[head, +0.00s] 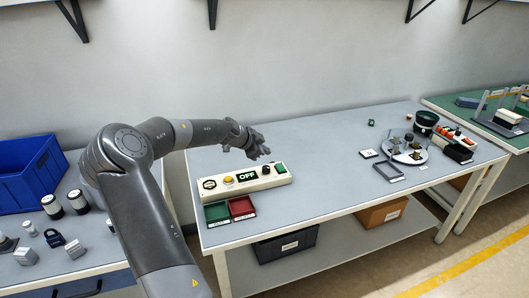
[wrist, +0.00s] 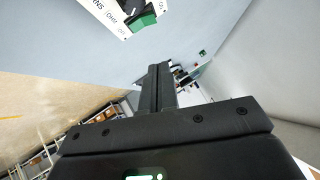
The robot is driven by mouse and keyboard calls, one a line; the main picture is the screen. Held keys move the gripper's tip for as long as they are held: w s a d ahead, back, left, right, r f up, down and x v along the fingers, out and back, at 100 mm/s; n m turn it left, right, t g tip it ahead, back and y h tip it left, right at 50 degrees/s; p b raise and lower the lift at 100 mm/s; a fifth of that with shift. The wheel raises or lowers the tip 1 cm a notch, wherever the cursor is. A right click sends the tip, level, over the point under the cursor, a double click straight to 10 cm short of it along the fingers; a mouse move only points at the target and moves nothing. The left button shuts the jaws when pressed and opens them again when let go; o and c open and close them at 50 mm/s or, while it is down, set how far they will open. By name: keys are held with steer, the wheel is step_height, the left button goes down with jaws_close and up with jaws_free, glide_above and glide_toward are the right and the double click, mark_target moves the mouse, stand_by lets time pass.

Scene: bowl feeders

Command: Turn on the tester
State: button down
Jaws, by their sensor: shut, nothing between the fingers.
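The tester, a long white box (head: 256,184), sits on the grey table near its left end. In the wrist view, the green part (wrist: 143,20) and some of the white panel (wrist: 98,10) show at the top edge. My gripper (head: 264,154) is above and behind the box near the knob, apart from it. Its fingers (wrist: 157,82) are shut and empty.
A green tray (head: 217,212) and a red tray (head: 242,207) stand in front of the box. A round plate with fixtures (head: 407,151) and a dark bowl (head: 426,120) are at the table's right. The table middle is clear. A blue crate (head: 30,178) stands far left.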

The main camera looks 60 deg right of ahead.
mark_target(281, 166)
steer(key=x, duration=0.7)
steer(key=f, duration=0.2)
steer(key=d+f, duration=0.1)
steer(key=shift+w+f, duration=0.1)
steer(key=shift+w, duration=0.2)
steer(key=shift+w+d+f, duration=0.15)
steer(key=shift+f, duration=0.3)
steer(key=shift+w+d+f+y, duration=0.15)
steer(key=shift+d+f+y, duration=0.05)
steer(key=shift+f+y, duration=0.15)
steer(key=shift+a+r, duration=0.1)
steer(key=shift+s+a+r, duration=0.1)
steer(key=shift+s+a, duration=0.4)
steer(key=shift+s, duration=0.05)
